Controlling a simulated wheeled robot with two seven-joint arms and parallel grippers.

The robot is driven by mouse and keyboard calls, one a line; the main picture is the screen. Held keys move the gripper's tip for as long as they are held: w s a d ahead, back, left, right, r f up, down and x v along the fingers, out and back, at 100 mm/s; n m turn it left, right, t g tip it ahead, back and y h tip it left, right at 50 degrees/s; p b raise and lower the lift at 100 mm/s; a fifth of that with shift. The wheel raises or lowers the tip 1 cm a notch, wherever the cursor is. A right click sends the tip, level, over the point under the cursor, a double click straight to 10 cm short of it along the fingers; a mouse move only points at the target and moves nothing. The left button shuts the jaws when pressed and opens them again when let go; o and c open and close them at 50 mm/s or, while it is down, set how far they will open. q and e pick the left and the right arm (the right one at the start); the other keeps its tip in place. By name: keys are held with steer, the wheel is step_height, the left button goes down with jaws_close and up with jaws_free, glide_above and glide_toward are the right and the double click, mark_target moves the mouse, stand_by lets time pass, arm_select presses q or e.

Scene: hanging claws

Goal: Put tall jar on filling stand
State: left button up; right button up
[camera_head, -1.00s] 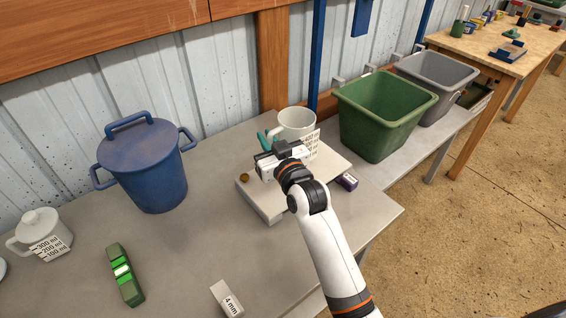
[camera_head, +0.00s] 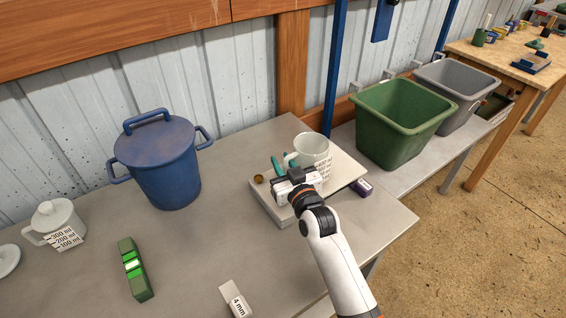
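The tall jar (camera_head: 318,149) is a white, handled jar with printed volume marks, upright over the far right part of the filling stand. The filling stand (camera_head: 268,204) is a pale, flat block with a small brass-coloured round spot at its left. My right gripper (camera_head: 284,163) is at the jar's left, its teal fingers at the handle, and it appears shut on it. My gripper and wrist hide the jar's lower left, so I cannot tell if its base touches the stand. My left gripper is not in view.
A blue lidded pot (camera_head: 162,165), a small lidded white jug (camera_head: 57,224), a green device (camera_head: 135,268) and a "4 mm" block (camera_head: 236,298) stand on the table. A purple box (camera_head: 362,187) lies right of the stand. Green (camera_head: 400,120) and grey (camera_head: 455,90) bins stand beyond.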

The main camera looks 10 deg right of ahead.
steer(key=shift+o, duration=0.5)
steer(key=shift+r, duration=0.1)
steer(key=shift+s, duration=0.15)
steer(key=s+d, duration=0.2)
steer(key=s, duration=0.9)
steer(key=shift+s+d, duration=0.15)
steer(key=shift+s, duration=0.1)
